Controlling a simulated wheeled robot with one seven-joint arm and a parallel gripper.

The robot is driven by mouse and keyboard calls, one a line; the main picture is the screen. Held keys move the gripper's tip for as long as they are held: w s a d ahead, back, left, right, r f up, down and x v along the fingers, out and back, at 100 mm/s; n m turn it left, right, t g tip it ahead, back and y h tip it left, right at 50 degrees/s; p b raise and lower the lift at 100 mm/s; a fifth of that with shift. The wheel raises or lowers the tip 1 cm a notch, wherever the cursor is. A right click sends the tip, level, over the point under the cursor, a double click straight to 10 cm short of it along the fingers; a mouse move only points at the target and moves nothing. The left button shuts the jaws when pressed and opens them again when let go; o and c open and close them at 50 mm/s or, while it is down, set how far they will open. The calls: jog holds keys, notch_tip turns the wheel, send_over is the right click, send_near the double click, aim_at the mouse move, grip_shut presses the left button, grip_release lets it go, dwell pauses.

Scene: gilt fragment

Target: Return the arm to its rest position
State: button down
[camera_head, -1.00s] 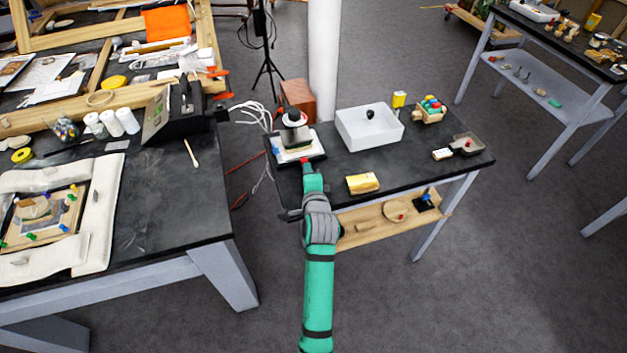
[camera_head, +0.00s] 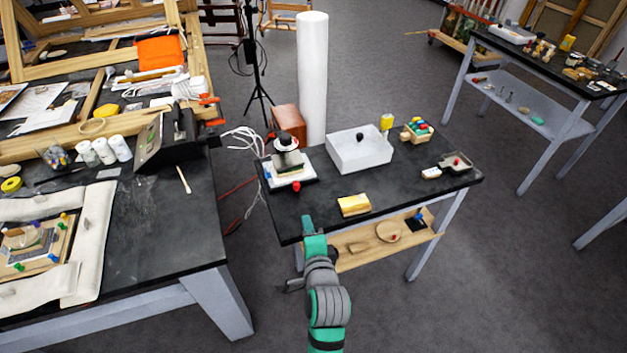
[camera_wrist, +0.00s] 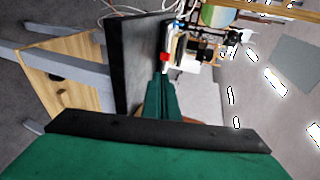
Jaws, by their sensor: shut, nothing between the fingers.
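My arm is green with grey joints and reaches up from the bottom middle of the head view. My gripper (camera_head: 314,243) is at the front edge of the small black-topped table (camera_head: 320,217), apart from the objects on it. In the wrist view my gripper (camera_wrist: 161,92) shows as green fingers close together, shut with nothing between them. The dark tabletop (camera_wrist: 138,60) is seen sideways beyond the fingers.
The small table holds a white stand with a dark-knobbed device (camera_head: 287,165), a white bin (camera_head: 359,150), a yellow block (camera_head: 354,205) and a grey tray (camera_head: 457,163). A wooden lower shelf (camera_head: 365,243) sits beneath. The large workbench (camera_head: 160,225) stands left.

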jog(key=s+d+f+n+h, duration=0.1)
jog(key=s+d+f+n, duration=0.15)
jog(key=s+f, duration=0.45)
jog(key=s+d+f+n+h, duration=0.1)
jog(key=s+f+n+h, duration=0.2)
jog(key=s, duration=0.8)
jog(key=s+r+n, duration=0.2)
jog(key=s+n, duration=0.3)
jog(key=s, duration=0.5)
jog(key=s+r+n+t, duration=0.1)
jog(key=s+n, duration=0.3)
jog(key=s, duration=0.6)
jog(key=shift+d+r+n, duration=0.35)
jog(key=shift+d+r, duration=0.05)
jog(key=shift+r, duration=0.15)
